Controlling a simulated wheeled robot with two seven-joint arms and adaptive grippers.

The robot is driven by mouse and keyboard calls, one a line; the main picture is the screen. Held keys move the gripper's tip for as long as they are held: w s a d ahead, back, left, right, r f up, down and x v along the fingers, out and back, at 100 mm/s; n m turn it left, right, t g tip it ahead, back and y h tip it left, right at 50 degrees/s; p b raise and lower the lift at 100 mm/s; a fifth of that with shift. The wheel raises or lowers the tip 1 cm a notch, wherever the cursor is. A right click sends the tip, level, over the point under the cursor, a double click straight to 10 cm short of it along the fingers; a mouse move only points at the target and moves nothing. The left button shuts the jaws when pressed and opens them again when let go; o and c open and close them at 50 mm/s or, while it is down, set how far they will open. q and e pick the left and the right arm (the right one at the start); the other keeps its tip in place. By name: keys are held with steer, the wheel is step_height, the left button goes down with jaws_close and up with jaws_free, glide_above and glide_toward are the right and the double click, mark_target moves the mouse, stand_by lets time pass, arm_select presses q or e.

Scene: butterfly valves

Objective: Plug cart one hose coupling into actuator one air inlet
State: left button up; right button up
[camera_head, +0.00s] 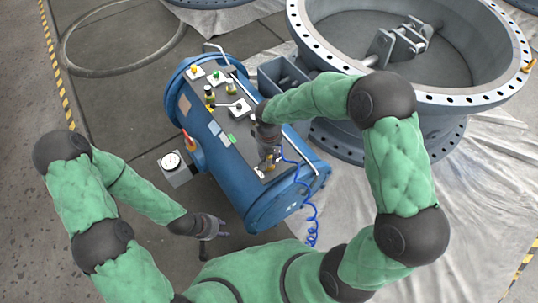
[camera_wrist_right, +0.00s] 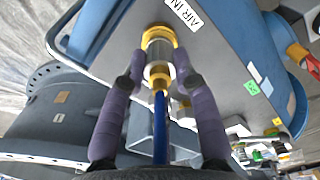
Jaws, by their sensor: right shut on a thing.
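The blue cylindrical actuator (camera_head: 222,162) lies on the floor with a grey panel on top. My right gripper (camera_head: 270,163) is at the panel's near end. In the wrist view the right gripper (camera_wrist_right: 158,72) is shut on the hose coupling (camera_wrist_right: 158,76), a yellow-and-metal fitting with a blue hose (camera_wrist_right: 160,125) trailing from it. The coupling lines up with the brass air inlet (camera_wrist_right: 160,38) beside the "AIR IN" label (camera_wrist_right: 185,12). They appear to meet, but I cannot tell whether it is fully seated. My left gripper (camera_head: 221,228) is empty and open, left of the actuator's near end.
A large grey flanged valve body (camera_head: 470,95) stands at the right on pale sheeting. A gauge box (camera_head: 177,168) sits left of the actuator. Several small fittings (camera_head: 210,92) stand on the panel's far end. A handrail (camera_head: 308,188) runs along the right side.

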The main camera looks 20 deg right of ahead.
steer(key=shift+f, duration=0.2)
steer(key=o, duration=1.1)
steer(key=shift+o, duration=0.2)
steer(key=o, duration=0.5)
steer(key=shift+r, duration=0.15)
steer(key=shift+r+p, duration=2.75)
steer(key=shift+r, duration=0.95)
